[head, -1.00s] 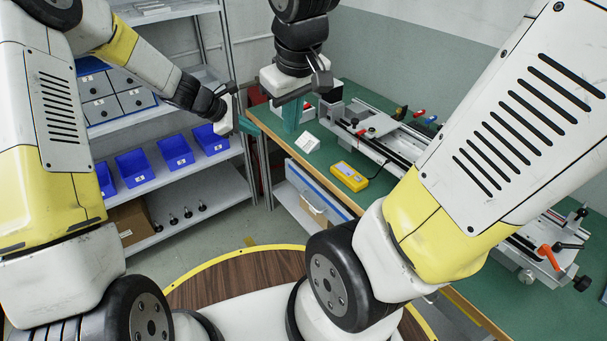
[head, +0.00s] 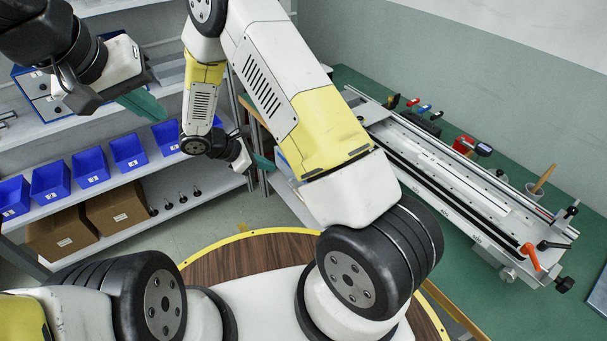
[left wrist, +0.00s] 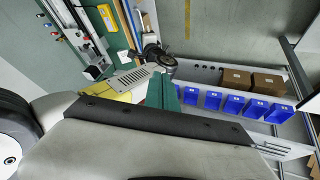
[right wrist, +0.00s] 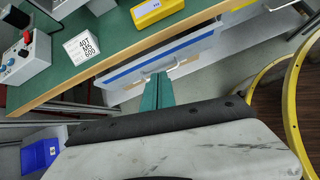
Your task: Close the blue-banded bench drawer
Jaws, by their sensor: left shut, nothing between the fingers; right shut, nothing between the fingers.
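The bench drawer (right wrist: 190,46) has a pale front with a blue band and a bar handle (right wrist: 160,69). It lies under the bench top in the right wrist view; how far it stands out is unclear. In the head view my right arm hides most of it. My right gripper (head: 264,163) is shut and empty, its teal fingers (right wrist: 158,92) pointing at the drawer front just below the handle in the picture; contact cannot be told. My left gripper (head: 150,107) is shut and empty, raised in front of the shelves, away from the drawer.
The green bench (head: 470,210) carries a long rail machine (head: 450,180). A yellow meter (right wrist: 155,10) and a white labelled block (right wrist: 82,47) lie near its edge. A shelf rack with blue bins (head: 128,152) and cardboard boxes (head: 118,208) stands left of the bench.

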